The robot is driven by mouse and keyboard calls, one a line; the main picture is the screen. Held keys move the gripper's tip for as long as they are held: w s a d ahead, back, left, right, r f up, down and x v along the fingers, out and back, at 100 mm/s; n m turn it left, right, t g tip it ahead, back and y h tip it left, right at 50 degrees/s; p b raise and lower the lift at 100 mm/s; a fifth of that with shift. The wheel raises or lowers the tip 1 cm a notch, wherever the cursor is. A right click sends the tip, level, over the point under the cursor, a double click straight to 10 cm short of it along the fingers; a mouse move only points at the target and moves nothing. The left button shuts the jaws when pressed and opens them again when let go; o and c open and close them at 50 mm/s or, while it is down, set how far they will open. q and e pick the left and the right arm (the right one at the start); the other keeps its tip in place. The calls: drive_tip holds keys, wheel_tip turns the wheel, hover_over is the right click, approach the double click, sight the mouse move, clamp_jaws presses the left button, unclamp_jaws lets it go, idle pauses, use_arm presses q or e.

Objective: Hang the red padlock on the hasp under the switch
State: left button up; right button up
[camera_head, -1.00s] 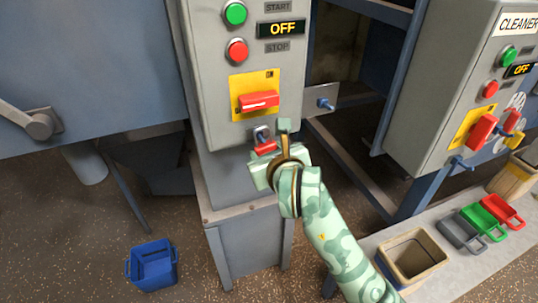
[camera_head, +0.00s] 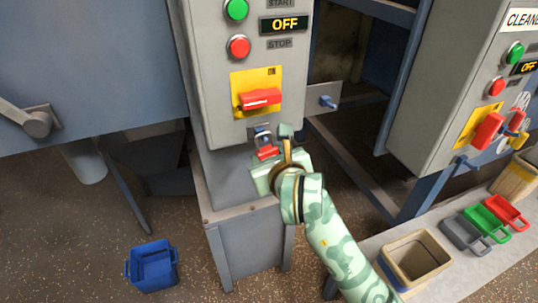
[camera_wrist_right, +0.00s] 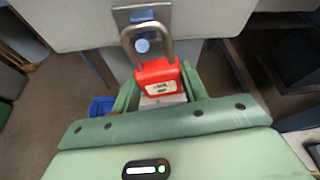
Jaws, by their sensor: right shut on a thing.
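The red padlock (camera_wrist_right: 158,78) is upright between the fingers of my right gripper, which is shut on its body; its steel shackle (camera_wrist_right: 148,35) points up. In the head view the padlock (camera_head: 267,153) shows just below the grey control box. The hasp (camera_wrist_right: 138,15) is a metal plate with a hole under the box. The shackle overlaps the hasp in the wrist view; I cannot tell whether it passes through the hole. The red switch (camera_head: 260,99) sits on a yellow plate above, its handle about level. My right gripper (camera_head: 273,160) is below the hasp. My left gripper is out of view.
A second panel (camera_head: 447,90) with a red switch stands at the right. A bench (camera_head: 500,262) holds a tan bin (camera_head: 415,262) and grey, green and red trays or padlock-like pieces (camera_head: 487,222). A blue bucket (camera_head: 153,266) stands on the floor.

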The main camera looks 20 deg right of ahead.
idle(0.3)
drive_tip(key=o, duration=1.1)
drive_tip(key=shift+s+d+f+p, duration=0.15)
drive_tip(key=shift+s+p, duration=0.4)
drive_tip(key=shift+s, duration=2)
drive_tip(key=shift+s+f+p, duration=0.15)
drive_tip(key=shift+s+p, duration=0.35)
drive_tip(key=shift+s, duration=2)
drive_tip(key=shift+r, duration=0.1)
